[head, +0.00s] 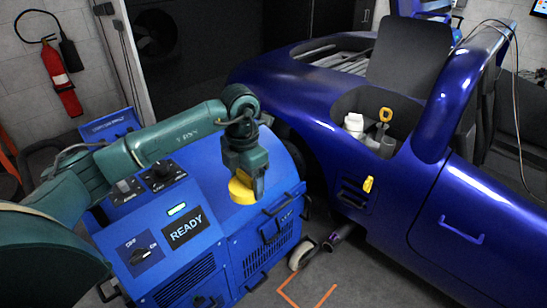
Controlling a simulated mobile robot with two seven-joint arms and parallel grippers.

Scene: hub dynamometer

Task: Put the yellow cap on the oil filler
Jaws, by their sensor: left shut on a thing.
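My left gripper (252,190) points down over the blue machine's top, shut on the round yellow cap (240,191). The fingers hide part of the cap. The oil filler appears to be the grey neck (388,147) in the open bay of the blue car, right of my gripper and well apart from it. Its opening is too small to make out clearly. My right gripper is not in view.
A white bottle-like part (353,124) and a yellow looped handle (386,114) stand close to the grey neck. The blue car (300,98) has a raised dark panel (409,55) behind the bay. The blue READY machine (225,235) stands below my left arm.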

